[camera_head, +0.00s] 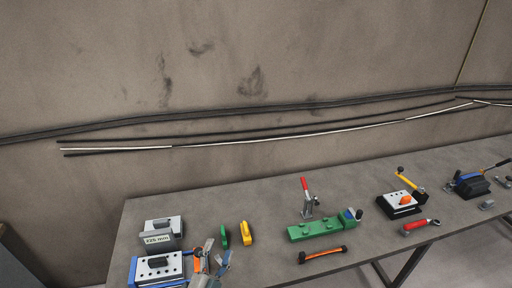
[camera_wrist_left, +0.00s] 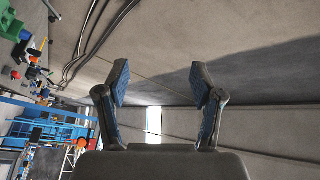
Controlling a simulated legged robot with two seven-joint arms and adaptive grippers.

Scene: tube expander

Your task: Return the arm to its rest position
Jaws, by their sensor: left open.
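My left gripper (camera_head: 216,252) shows at the bottom of the head view, over the front left part of the table (camera_head: 270,270). Its two blue-padded fingers point upward in the picture. In the left wrist view the same gripper (camera_wrist_left: 160,82) has its fingers spread wide with nothing between them. Behind them are only the wall and the far part of the room. Most of the left arm is hidden below the head view's edge. My right gripper is not in view.
Left of the gripper are a blue-framed plate (camera_head: 160,267) and a grey labelled box (camera_head: 161,232). Green (camera_head: 224,236) and yellow (camera_head: 246,233) pieces lie just behind it. A green block fixture (camera_head: 318,230) and an orange-black tool (camera_head: 322,254) lie to the right. The wall carries cables (camera_head: 250,110).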

